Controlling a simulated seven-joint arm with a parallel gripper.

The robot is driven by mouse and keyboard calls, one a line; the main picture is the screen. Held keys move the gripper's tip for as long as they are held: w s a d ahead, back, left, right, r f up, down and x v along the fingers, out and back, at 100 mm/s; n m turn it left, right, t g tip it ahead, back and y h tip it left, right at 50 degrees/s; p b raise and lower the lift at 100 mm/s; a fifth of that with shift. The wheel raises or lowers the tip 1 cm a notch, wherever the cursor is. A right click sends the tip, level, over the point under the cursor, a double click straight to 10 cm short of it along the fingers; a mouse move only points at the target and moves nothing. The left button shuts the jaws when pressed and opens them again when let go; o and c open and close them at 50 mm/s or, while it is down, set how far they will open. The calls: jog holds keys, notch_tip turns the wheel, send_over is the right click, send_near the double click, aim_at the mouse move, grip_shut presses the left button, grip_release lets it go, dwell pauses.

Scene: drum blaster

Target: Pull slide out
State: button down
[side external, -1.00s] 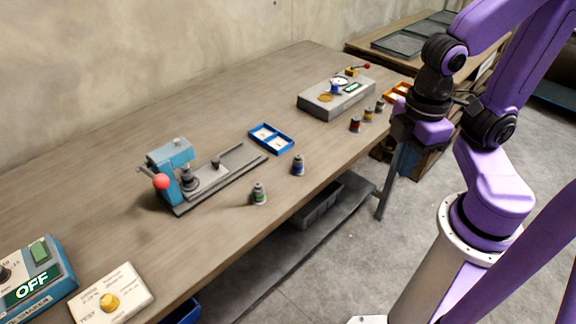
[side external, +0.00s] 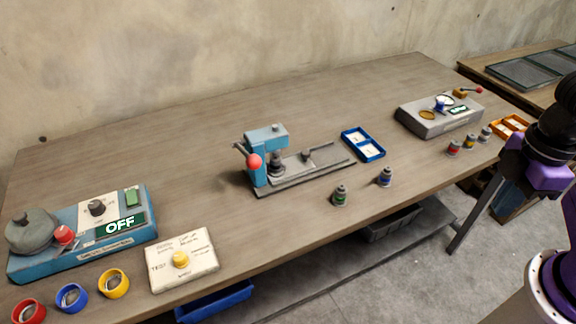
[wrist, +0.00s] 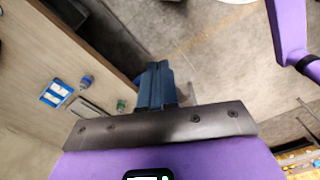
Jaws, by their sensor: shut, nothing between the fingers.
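A blue press (side external: 265,150) with a red ball on its lever stands on the bench in the side view. A long grey slide rail (side external: 325,169) runs from its base toward the right. A small dark knob (side external: 307,155) stands up on the slide, and a grey round part sits under the press head. In the wrist view, part of the grey rail (wrist: 92,105) shows at the left, mostly hidden by my gripper mount. My gripper (wrist: 155,68) has its blue fingers shut together and empty. It is off the bench's front edge, well right of the press.
A blue tray (side external: 363,144) and two small canisters, one green-banded (side external: 340,195) and one blue-banded (side external: 385,176), stand near the slide. A grey box (side external: 440,113) and several canisters are farther right. A control box (side external: 85,235) marked OFF is at the left.

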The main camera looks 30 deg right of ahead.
jog(key=c, duration=1.8)
grip_release()
jog(key=o, duration=0.5)
jog(key=shift+a, duration=0.1)
jog(key=shift+c, duration=0.2)
jog(key=o, duration=0.4)
jog(key=shift+w+a+r, duration=0.15)
jog(key=shift+w+a, duration=0.15)
jog(key=shift+w, duration=0.1)
jog(key=shift+o, duration=0.2)
jog(key=w+a+r, duration=0.2)
jog(key=w+a, duration=0.3)
jog(key=w, duration=0.2)
jog(key=m, duration=0.4)
send_over(306, 152)
jog(key=f, duration=0.1)
notch_tip(306, 152, down, 17)
jog(key=shift+r, duration=0.15)
